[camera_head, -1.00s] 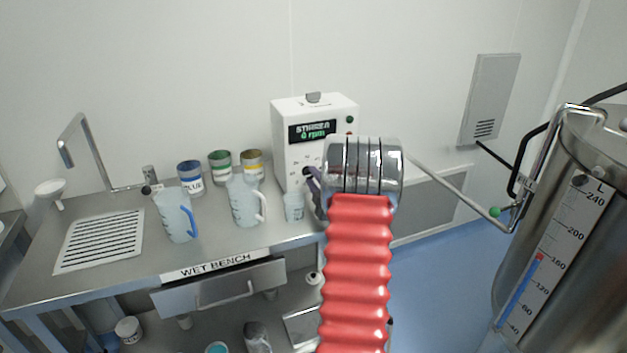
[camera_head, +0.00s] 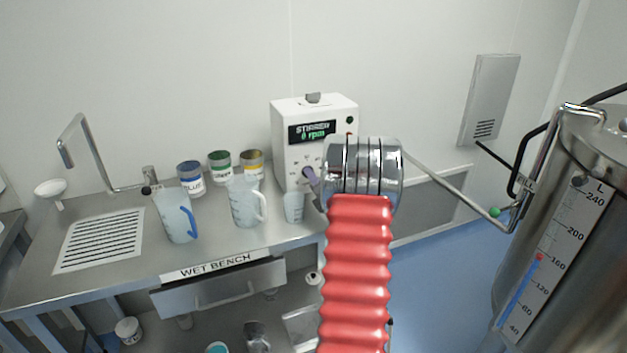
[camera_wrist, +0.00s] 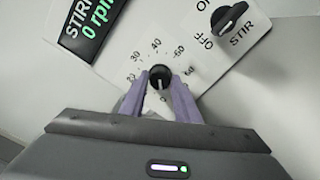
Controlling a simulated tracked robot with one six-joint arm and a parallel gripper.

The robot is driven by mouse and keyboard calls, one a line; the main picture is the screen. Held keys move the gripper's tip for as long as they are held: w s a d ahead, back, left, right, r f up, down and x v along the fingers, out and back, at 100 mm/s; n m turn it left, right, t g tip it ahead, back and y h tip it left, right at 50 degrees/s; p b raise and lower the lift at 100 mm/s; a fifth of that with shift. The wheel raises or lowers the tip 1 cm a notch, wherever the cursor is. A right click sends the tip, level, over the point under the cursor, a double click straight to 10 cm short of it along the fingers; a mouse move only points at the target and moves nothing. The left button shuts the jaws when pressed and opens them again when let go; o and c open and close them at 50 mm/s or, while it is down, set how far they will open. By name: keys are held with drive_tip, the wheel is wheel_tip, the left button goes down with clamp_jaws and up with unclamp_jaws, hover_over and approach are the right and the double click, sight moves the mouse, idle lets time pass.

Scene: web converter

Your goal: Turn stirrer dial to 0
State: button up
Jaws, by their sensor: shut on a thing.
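The white stirrer box (camera_head: 330,107) stands at the right end of the bench, its display (camera_head: 312,131) reading 0 rpm. In the wrist view, the black round stirrer dial (camera_wrist: 160,73) has a number scale around it and a white pointer line directed down the picture, towards the gripper's side. My gripper (camera_wrist: 159,88) has its two lilac fingers on either side of the dial and is shut on it. In the head view, my wrist hides the dial and the right part of the box front; only a lilac finger (camera_head: 311,178) shows.
A black STIR switch (camera_wrist: 229,18) sits near the dial. A small beaker (camera_head: 293,207) stands close left of my fingers, with a larger jug (camera_head: 245,204) and a blue-handled jug (camera_head: 176,217) further left. A steel tank (camera_head: 590,150) stands at the right.

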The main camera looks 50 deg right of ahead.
drive_tip(key=shift+a+f, duration=0.2)
drive_tip(key=shift+f, duration=0.2)
drive_tip(key=o, duration=1.1)
drive_tip(key=shift+d+r, duration=0.1)
drive_tip(key=shift+r, duration=0.1)
drive_tip(key=shift+c, duration=0.2)
drive_tip(key=v, duration=1.4)
drive_tip(key=shift+f, duration=0.1)
drive_tip(key=shift+d, duration=0.1)
